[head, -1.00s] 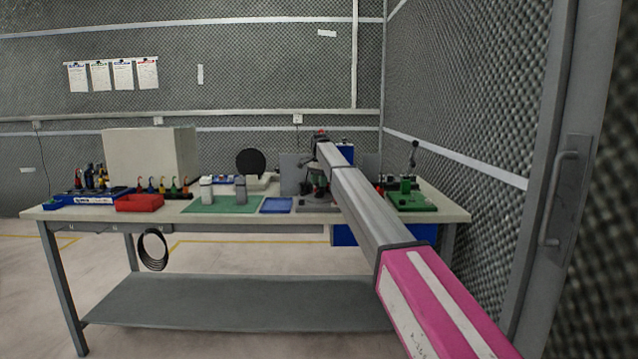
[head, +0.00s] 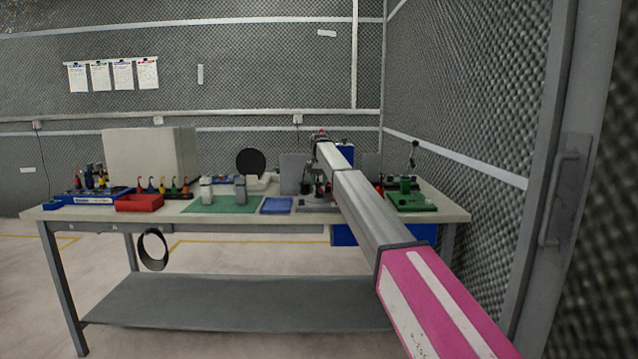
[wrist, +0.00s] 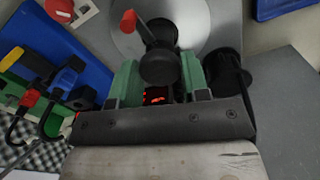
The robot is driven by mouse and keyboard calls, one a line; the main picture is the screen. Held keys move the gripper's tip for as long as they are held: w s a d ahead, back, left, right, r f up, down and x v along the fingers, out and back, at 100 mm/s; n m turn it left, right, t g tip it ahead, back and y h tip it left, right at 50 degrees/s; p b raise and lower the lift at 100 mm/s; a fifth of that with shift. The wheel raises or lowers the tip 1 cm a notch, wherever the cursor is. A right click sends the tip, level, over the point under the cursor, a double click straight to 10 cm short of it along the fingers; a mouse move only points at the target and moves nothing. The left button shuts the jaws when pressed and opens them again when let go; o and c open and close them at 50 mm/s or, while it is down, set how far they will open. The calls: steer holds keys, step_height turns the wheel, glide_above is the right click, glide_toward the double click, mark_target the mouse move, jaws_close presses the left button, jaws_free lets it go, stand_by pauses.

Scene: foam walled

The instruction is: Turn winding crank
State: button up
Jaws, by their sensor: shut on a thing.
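My gripper (wrist: 158,88), with green fingers, is at the centre of the wrist view. A round black knob (wrist: 160,68) sits between the fingers, and the gripper is shut on it. The knob appears to belong to the winding crank; a dark arm runs beyond it over a grey disc (wrist: 195,25). A small red part shows below the knob, and the jaws' contact is partly hidden. In the head view my arm reaches to the bench's right part and hides most of the crank.
The workbench (head: 80,212) carries a red bin (head: 140,203), a green mat (head: 222,205), a blue tray (head: 277,205) and a green fixture (head: 410,201) right of my arm. In the wrist view hooked tools (wrist: 25,110) lie close on the left and a black cylinder (wrist: 228,75) on the right.

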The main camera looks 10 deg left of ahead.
steer(key=shift+n, duration=19.6)
steer(key=shift+n, duration=0.4)
